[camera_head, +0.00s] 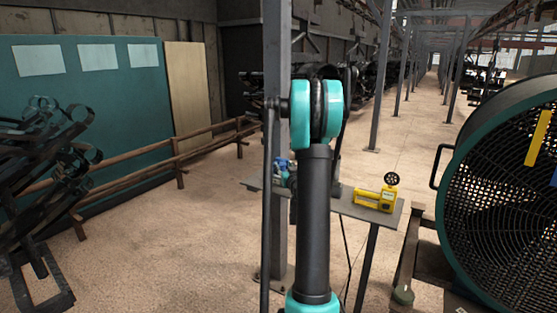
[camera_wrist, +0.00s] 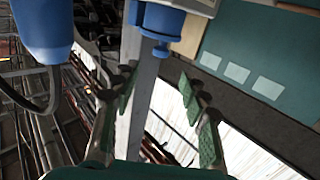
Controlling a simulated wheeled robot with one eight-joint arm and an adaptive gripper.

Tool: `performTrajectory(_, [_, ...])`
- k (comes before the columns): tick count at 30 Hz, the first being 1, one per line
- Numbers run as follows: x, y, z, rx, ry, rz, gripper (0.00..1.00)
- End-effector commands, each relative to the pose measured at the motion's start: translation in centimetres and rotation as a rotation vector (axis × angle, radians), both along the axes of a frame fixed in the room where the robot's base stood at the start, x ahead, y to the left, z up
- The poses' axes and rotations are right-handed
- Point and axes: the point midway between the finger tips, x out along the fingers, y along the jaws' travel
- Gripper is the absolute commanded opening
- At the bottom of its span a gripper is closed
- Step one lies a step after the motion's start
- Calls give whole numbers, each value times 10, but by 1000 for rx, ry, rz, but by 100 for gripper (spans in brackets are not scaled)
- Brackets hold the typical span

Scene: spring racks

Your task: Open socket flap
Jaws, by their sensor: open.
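In the wrist view, a blue socket (camera_wrist: 163,20) is fixed to a grey post at the top centre. Its lower part looks like a blue cap or flap; I cannot tell whether it is open. My gripper (camera_wrist: 158,88) is open, with green-padded fingers on either side of the post in the picture. The socket lies beyond the fingertips, and nothing is between the pads. In the head view, small blue parts (camera_head: 281,169) show beside the post at the table's left end. My arm hides the gripper and much of that area there.
A large blue plug-like body (camera_wrist: 42,28) with a dark cable is at the wrist view's upper left. In the head view, a narrow grey table (camera_head: 343,207) carries a yellow device (camera_head: 374,198). A large fan (camera_head: 510,200) stands at right, a wooden railing (camera_head: 180,160) at left.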

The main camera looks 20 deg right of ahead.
Motion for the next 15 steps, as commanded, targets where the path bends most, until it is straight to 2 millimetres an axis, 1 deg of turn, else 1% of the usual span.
performTrajectory(1, [11, -1, 0, 0, 0, 1, 44])
performTrajectory(3, [25, -3, 0, 0, 0, 1, 44])
performTrajectory(9, [62, -7, 0, 0, 0, 1, 44])
performTrajectory(15, [90, -11, 0, 0, 0, 0, 44])
